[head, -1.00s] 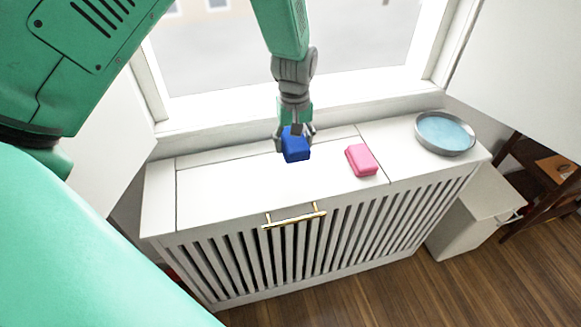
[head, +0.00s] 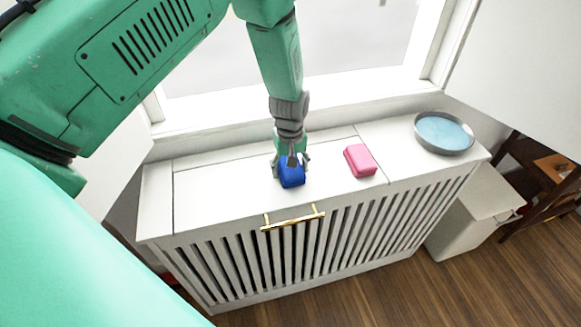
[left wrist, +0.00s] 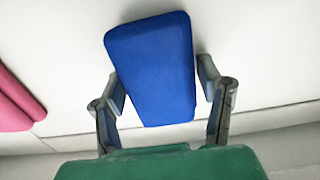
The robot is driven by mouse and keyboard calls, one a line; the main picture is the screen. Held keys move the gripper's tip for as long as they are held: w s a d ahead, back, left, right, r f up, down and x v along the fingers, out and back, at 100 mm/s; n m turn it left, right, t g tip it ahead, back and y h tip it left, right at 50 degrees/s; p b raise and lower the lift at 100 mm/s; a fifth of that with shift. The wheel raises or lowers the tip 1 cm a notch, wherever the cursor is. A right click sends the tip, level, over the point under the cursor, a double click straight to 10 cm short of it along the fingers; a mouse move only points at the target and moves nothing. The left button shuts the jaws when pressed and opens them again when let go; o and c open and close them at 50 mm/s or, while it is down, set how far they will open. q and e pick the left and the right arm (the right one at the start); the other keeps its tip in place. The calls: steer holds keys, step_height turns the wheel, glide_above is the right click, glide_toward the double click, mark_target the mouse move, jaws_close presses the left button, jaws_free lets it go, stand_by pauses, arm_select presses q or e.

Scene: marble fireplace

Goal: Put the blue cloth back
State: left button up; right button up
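The blue cloth (head: 291,176) is a thick folded block. It appears to rest on the white cabinet top (head: 225,190), left of the pink cloth (head: 360,160). My left gripper (head: 290,163) is right at the blue cloth from behind and above. In the left wrist view the blue cloth (left wrist: 155,65) lies between the two fingers (left wrist: 161,88), with a narrow gap at the sides, so the gripper looks open around it. The pink cloth (left wrist: 15,100) shows at the left edge there. My right gripper is not in view.
A round grey dish with a blue inside (head: 444,132) stands at the right end of the cabinet top. A brass handle (head: 293,217) is at the front edge. The window (head: 350,50) is behind. The cabinet top left of the blue cloth is clear.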

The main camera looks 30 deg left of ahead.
arm_select(q)
steer(key=shift+o, duration=0.3)
steer(key=shift+d, duration=0.25)
steer(key=shift+w+d+r, duration=0.1)
steer(key=shift+r, duration=0.45)
step_height(320, 180, up, 11)
steer(key=shift+p, duration=0.4)
